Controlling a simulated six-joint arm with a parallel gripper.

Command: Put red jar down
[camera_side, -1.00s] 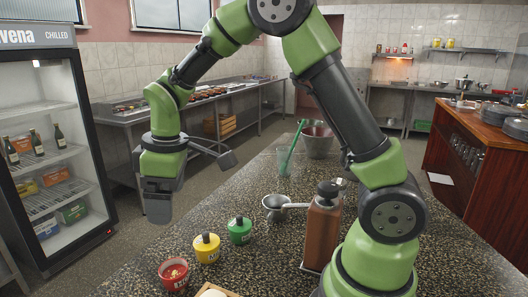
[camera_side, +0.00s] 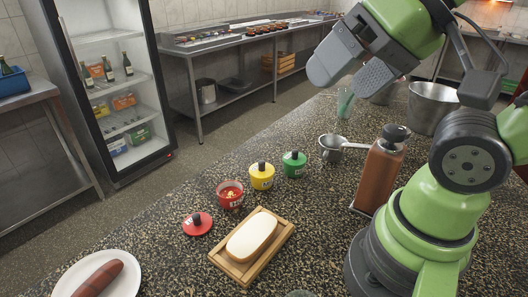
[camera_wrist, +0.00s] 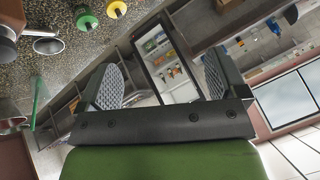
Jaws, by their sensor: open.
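The red jar (camera_side: 230,195) stands upright on the dark speckled counter, with its top open and yellowish-red contents showing. A red lid with a black knob (camera_side: 198,223) lies on the counter just in front of it, to the left. My gripper (camera_side: 345,75) is open and empty, raised in the air well above and behind the jar, to its right. In the wrist view my gripper (camera_wrist: 160,85) has its two textured fingers wide apart with nothing between them.
A yellow jar (camera_side: 262,176) and a green jar (camera_side: 294,164) stand in a row right of the red jar. A small pan (camera_side: 331,150), a brown bottle (camera_side: 380,172), a wooden tray (camera_side: 222,261) with bread and a plate (camera_side: 62,284) with a sausage are also on the counter.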

